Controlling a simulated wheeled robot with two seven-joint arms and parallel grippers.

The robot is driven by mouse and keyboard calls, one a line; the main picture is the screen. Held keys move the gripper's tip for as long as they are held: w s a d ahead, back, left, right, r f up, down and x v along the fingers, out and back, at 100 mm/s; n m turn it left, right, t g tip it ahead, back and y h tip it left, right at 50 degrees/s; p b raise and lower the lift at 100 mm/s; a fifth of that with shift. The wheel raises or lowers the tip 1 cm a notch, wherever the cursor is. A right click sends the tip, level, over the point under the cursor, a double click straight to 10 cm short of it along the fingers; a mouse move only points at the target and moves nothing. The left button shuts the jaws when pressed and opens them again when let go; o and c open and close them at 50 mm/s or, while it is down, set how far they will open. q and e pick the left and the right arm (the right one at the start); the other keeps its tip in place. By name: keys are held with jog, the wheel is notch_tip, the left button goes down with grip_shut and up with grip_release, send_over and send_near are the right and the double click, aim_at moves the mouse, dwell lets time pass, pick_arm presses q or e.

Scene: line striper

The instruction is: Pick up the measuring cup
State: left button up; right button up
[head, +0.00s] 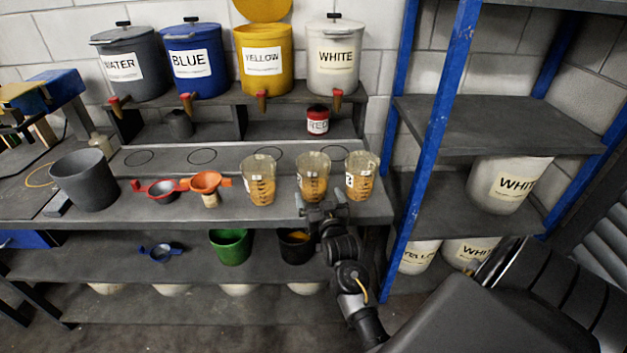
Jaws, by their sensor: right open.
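Three clear measuring cups with dark markings and yellow-orange contents stand upright on the bench: a left one (259,185), a middle one (313,172) and a right one (360,172). My right gripper (325,207) is open at the bench's front edge, just in front of the middle cup's lower part. Its fingers overlap the base of that cup in the picture; I cannot tell whether they touch it. No cup is visibly held. My left gripper is out of view.
A grey bucket (84,182), a red funnel (163,191) and an orange funnel (207,184) stand left on the bench (230,218). Labelled tanks with taps stand behind. Green (230,247) and black (296,250) buckets are below. A blue shelf post (432,150) rises at right.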

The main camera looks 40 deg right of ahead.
jog(key=p+x, duration=0.1)
jog(key=x, duration=0.3)
jog(key=shift+w+r+p, duration=0.2)
jog(key=shift+w+p, duration=0.15)
jog(key=shift+w, duration=0.3)
jog(key=shift+c, duration=0.3)
jog(key=c, duration=1.2)
jog(key=shift+d, duration=0.1)
jog(key=shift+r, duration=0.1)
